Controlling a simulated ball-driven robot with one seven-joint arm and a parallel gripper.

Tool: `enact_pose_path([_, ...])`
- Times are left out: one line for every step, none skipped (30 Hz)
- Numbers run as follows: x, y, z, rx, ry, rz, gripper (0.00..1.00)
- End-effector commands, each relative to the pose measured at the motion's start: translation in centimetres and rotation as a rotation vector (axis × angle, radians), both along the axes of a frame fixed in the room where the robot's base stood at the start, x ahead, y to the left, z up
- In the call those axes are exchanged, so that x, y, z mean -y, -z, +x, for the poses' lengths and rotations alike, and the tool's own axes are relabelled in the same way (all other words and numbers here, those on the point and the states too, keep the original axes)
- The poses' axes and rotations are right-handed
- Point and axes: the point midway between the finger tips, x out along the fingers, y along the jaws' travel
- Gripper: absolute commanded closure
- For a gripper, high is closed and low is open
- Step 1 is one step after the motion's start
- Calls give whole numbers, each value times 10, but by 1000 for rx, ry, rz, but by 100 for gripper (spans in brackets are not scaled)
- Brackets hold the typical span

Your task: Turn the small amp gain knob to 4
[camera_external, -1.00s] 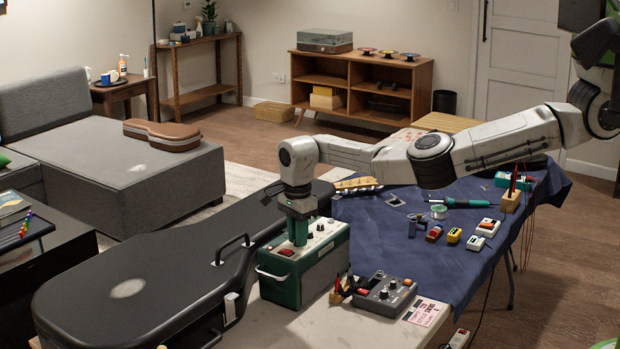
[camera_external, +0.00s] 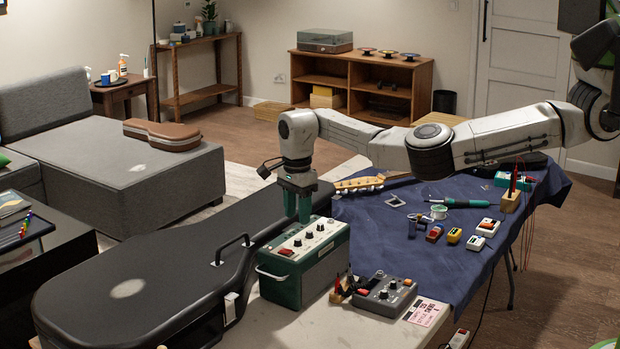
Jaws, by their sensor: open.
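The small amp (camera_external: 318,274) is a dark green box with a pale top panel and a side handle, standing upright near the table's front left corner. Its control panel (camera_external: 310,240) carries several small knobs and a red switch (camera_external: 286,252); the knob labels and pointer settings are too small to read. My gripper (camera_external: 298,218) points downward with its green fingers just above and behind the panel's back edge. It is open and holds nothing that I can see. The fingers look clear of the knobs, though the exact gap cannot be told from this view.
A black guitar case (camera_external: 140,285) lies left of the amp, its handle raised. A grey pedal (camera_external: 385,294) and a small tool holder (camera_external: 342,288) stand close at the amp's right. A guitar headstock (camera_external: 358,184) lies behind. Several small pedals and a teal iron (camera_external: 462,203) lie on the blue cloth (camera_external: 440,265).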

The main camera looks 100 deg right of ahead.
Motion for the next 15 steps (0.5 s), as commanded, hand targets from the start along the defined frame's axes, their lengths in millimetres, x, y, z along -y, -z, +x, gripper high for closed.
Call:
enact_pose_path([1,-9,1,4,1,-2,55])
enact_pose_path([1,-14,1,3,1,-2,55])
enact_pose_path([0,-20,0,3,1,-1,55])
enact_pose_path([1,-24,1,3,1,-2,55])
enact_pose_path([1,-28,0,2,1,-2,55])
enact_pose_path([1,-32,0,1,1,-2,55])
enact_pose_path([0,-34,0,1,0,-2,55])
enact_pose_path([0,-37,0,0,0,-1,55])
enact_pose_path([0,-39,0,1,0,0,55])
enact_pose_path([0,-41,0,1,0,0,55])
enact_pose_path([0,-42,0,1,0,0,55])
enact_pose_path([0,-42,0,1,0,0,55])
enact_pose_path([0,-43,0,0,0,0,55])
enact_pose_path([0,-43,0,0,0,0,55])
enact_pose_path([0,-43,0,0,0,0,55])
